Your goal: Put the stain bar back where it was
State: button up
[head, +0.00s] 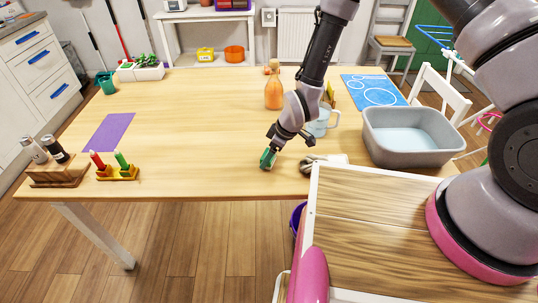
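A small dark-green bar (268,158), which I take to be the stain bar, is at my fingertips in the head view. My gripper (270,154) points down near the front middle of the wooden table (200,140), with its fingers close about the bar. It looks shut on the bar, though the fingers partly hide it. The bar's lower end is at or just above the tabletop; I cannot tell which.
A greyish cloth-like item (325,160) lies just right of my gripper. Behind stand a clear mug (318,124) and an orange bottle (273,92). A grey basin (410,138) is at right. The centre-left tabletop is clear.

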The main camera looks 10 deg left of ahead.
jog(key=o, duration=1.1)
jog(key=shift+f, duration=0.1)
jog(key=w+d+r+m+t+h, duration=0.1)
jog(key=w+d+r+m, duration=0.2)
jog(key=d+r, duration=0.65)
jog(key=w+d+r+m+t, duration=0.1)
jog(key=w+d+r+m, duration=0.3)
jog(key=r, duration=1.1)
jog(key=w+d+r+m+t+h, duration=0.1)
jog(key=w+d+r+m, duration=0.1)
jog(key=d+r, duration=0.85)
jog(key=s+d+r+m+t, duration=0.1)
jog(key=s+d+r+m, duration=0.2)
jog(key=s+d+r, duration=0.1)
jog(key=s+d+r+m+t, duration=0.1)
jog(key=s+d+r+m, duration=0.3)
jog(key=r, duration=0.4)
jog(key=s+d+r+m+t, duration=0.1)
jog(key=s+d+r+m, duration=0.3)
jog(key=s+d+r, duration=0.1)
jog(key=shift+s+d+r+h, duration=0.15)
jog(key=shift+s+d+r, duration=0.05)
jog(key=shift+s+r, duration=0.25)
jog(key=shift+s+d+r+h, duration=0.2)
jog(key=shift+s+r, duration=0.15)
jog(key=shift+r, duration=0.15)
